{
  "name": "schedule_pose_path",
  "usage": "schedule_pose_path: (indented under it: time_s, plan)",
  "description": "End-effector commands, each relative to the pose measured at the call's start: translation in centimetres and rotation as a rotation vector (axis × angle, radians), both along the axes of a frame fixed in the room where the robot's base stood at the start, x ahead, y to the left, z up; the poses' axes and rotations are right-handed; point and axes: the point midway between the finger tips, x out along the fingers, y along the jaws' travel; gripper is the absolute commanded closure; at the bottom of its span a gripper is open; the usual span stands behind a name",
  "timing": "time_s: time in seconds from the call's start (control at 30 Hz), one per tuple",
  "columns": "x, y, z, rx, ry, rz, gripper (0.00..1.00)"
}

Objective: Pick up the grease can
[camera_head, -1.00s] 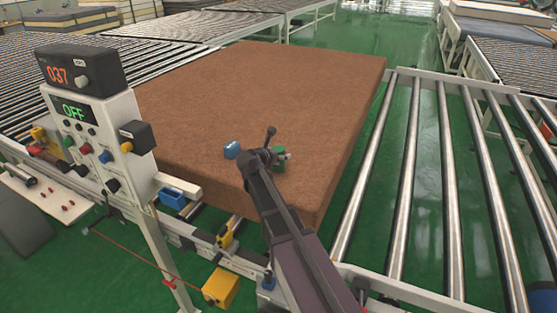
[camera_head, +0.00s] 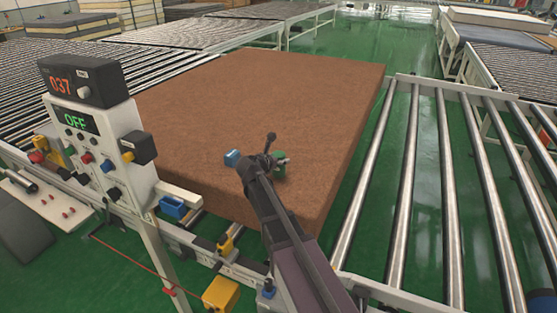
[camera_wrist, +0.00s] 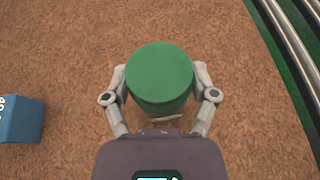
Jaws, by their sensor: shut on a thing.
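The grease can is a green cylinder (camera_wrist: 160,76), seen from its round end in the wrist view. My gripper (camera_wrist: 160,100) has one finger on each side of it and is shut on it. In the head view the green can (camera_head: 280,167) shows small at the end of my arm, over the front part of the brown mattress (camera_head: 260,95). My gripper (camera_head: 274,158) is partly hidden there by my own arm. I cannot tell whether the can touches the mattress.
A blue block (camera_wrist: 20,119) with white marking lies on the mattress left of the can; it also shows in the head view (camera_head: 232,158). A control box (camera_head: 95,130) on a post stands at left. Bare rollers (camera_head: 407,170) run along the right.

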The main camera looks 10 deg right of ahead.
Motion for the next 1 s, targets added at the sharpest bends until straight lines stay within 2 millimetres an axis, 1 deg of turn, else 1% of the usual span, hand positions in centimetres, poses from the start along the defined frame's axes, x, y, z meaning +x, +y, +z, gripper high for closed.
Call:
schedule_pose_path:
  time_s: [0.03, 0.27, 0.4, 0.7, 0.9, 1.0]
  plan:
    - [0.0, 0.0, 0.8, -0.001, 0.0, 0.0, 0.86]
    - [0.0, 0.0, 2.9, -0.001, 0.001, 0.0, 0.86]
    - [-3.2, 1.5, 2.8, -0.002, 0.0, 0.004, 0.86]
    - [-9.2, 4.8, 3.4, -0.001, 0.001, 0.003, 0.86]
    - [-12.1, 6.5, 3.7, -0.001, 0.0, 0.004, 0.86]
    - [-13.0, 7.1, 3.8, -0.002, 0.0, 0.002, 0.86]
